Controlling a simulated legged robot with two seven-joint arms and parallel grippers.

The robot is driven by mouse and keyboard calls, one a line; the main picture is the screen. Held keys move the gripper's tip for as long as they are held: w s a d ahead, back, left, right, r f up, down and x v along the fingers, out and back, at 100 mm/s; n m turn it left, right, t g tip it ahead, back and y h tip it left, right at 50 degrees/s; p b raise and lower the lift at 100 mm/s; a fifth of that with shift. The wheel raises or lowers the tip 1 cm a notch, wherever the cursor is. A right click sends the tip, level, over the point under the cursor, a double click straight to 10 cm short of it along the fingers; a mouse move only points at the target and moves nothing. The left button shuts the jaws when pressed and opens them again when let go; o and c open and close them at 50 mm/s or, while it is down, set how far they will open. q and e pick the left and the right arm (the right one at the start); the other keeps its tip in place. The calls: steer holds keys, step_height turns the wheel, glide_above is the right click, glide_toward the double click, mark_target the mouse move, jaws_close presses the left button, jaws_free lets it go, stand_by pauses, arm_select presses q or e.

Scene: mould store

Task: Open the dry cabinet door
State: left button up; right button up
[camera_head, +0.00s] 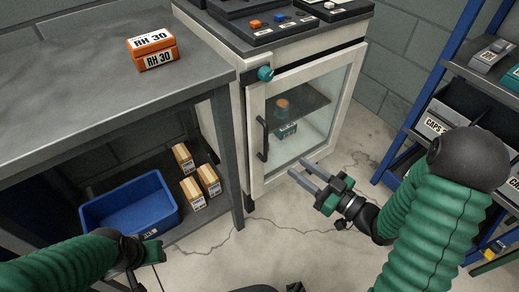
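The dry cabinet (237,110) stands at the centre, pale with a dark top. Its glass door (310,115) looks shut in its frame. A black vertical handle (263,139) is on the door's left side, and a teal knob (265,73) sits above it at the upper left. My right gripper (302,172) is in front of the door's lower part, right of and below the handle, apart from it. Its two fingers are spread with nothing between them. My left gripper (150,262) is at the bottom left, near the blue bin; its fingers are too unclear to judge.
A grey workbench (70,85) on the left bears an orange RH 30 box (152,50). Its lower shelf holds a blue bin (130,208) and several small cartons (192,193). A blue rack (425,95) stands at the right. Cracked floor (225,262) is free before the cabinet.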

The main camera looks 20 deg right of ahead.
steer(key=b, duration=0.5)
glide_above(265, 158)
steer(key=shift+w+d+f, duration=0.15)
steer(key=shift+w+d, duration=0.05)
steer(key=shift+d, duration=0.1)
steer(key=shift+w+a, duration=0.15)
steer(key=shift+w, duration=0.05)
steer(key=shift+c, duration=0.2)
jaws_close()
stand_by(0.3)
